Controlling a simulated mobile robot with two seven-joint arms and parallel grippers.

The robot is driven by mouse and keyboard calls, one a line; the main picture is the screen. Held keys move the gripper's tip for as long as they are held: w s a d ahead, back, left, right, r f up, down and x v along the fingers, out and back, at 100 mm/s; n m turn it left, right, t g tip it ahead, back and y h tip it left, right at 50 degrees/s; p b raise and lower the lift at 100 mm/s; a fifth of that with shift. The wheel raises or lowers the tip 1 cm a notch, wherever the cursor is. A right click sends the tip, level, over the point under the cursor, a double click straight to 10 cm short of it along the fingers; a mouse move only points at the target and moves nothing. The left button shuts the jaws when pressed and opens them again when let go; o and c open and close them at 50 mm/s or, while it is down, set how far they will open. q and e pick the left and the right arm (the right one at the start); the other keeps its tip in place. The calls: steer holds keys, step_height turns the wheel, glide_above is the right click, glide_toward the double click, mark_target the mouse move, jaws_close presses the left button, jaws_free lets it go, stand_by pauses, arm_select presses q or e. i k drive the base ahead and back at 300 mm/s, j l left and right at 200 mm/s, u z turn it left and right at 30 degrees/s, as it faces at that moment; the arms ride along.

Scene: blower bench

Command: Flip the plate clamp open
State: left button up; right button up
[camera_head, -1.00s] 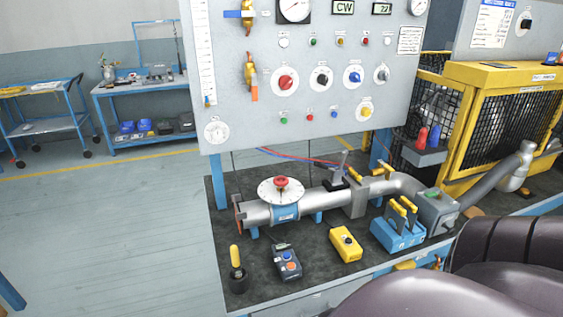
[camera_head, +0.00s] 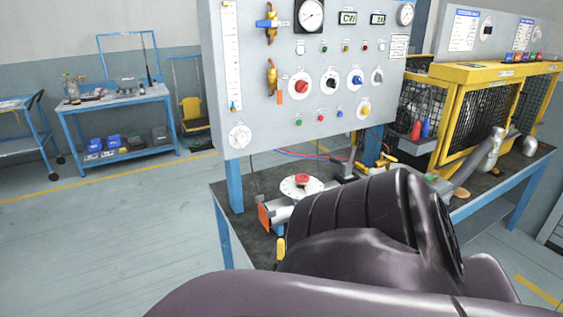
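The pipe (camera_head: 279,214) lies on the bench below the panel, with a white round dial plate with a red knob (camera_head: 302,180) on it. Yellow handles (camera_head: 362,168) show on the pipe fitting behind my arm; I cannot tell for certain that they belong to the plate clamp, or whether it is open or shut. An orange plate (camera_head: 264,217) stands at the pipe's left end. My dark arm links cover most of the bench front and the middle of the pipe. Neither gripper is in view.
The grey control panel (camera_head: 262,126) rises behind the pipe. A yellow mesh cage (camera_head: 480,115) stands at the right, with red and blue bottles (camera_head: 416,130) beside it. A blue cart (camera_head: 112,100) stands at the back left. The floor at left is clear.

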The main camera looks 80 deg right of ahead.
mark_target(332, 160)
steer(key=i+j+z, duration=0.1)
steer(key=i+z, duration=0.3)
steer(key=i+j+z, duration=0.4)
steer(key=i+l+z, duration=0.1)
steer(key=i+z, duration=0.15)
steer(key=z, duration=0.15)
steer(key=i+z, duration=0.25)
steer(key=z, duration=0.15)
steer(key=i+j+z, duration=0.1)
steer(key=i+z, duration=0.15)
steer(key=z, duration=0.15)
steer(key=i+z, duration=0.25)
steer(key=z, duration=0.15)
steer(key=i+j+z, duration=0.2)
steer(key=z, duration=0.2)
steer(key=i+j+z, duration=0.2)
steer(key=z, duration=0.2)
steer(key=i+j+z, duration=0.15)
steer(key=z, duration=0.25)
steer(key=i+j+z, duration=0.15)
steer(key=j+z, duration=0.25)
